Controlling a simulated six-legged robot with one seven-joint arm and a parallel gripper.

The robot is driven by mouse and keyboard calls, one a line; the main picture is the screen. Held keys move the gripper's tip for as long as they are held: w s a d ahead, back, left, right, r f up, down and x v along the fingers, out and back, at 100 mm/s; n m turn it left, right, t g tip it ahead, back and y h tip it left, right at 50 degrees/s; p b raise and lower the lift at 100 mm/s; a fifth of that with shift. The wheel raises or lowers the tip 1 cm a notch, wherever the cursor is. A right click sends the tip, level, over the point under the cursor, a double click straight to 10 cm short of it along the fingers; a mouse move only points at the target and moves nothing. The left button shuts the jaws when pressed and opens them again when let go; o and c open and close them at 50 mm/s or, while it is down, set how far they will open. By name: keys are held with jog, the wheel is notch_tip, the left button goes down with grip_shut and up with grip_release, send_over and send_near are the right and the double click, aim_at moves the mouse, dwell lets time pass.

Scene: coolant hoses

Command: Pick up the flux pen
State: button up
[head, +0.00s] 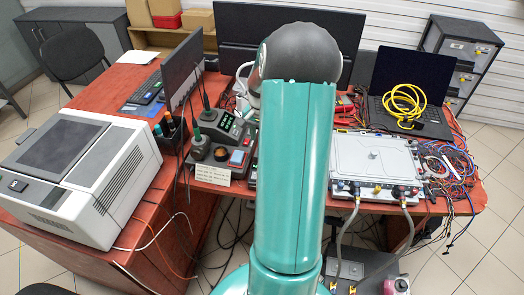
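I cannot make out the flux pen for certain. A dark holder (172,136) with several slim upright items, some with orange or green-blue tops, stands on the left part of the red-brown desk (215,187), and I cannot tell whether one of them is the pen. My teal arm rises through the middle of the head view and hides the desk behind it. My gripper is not in view.
A large grey-white machine (80,165) fills the left desk. Soldering gear (224,128) and a small card (213,173) stand left of my arm. A grey flat unit with hoses (375,158), tangled wires (452,165) and a laptop with yellow cable (404,103) crowd the right.

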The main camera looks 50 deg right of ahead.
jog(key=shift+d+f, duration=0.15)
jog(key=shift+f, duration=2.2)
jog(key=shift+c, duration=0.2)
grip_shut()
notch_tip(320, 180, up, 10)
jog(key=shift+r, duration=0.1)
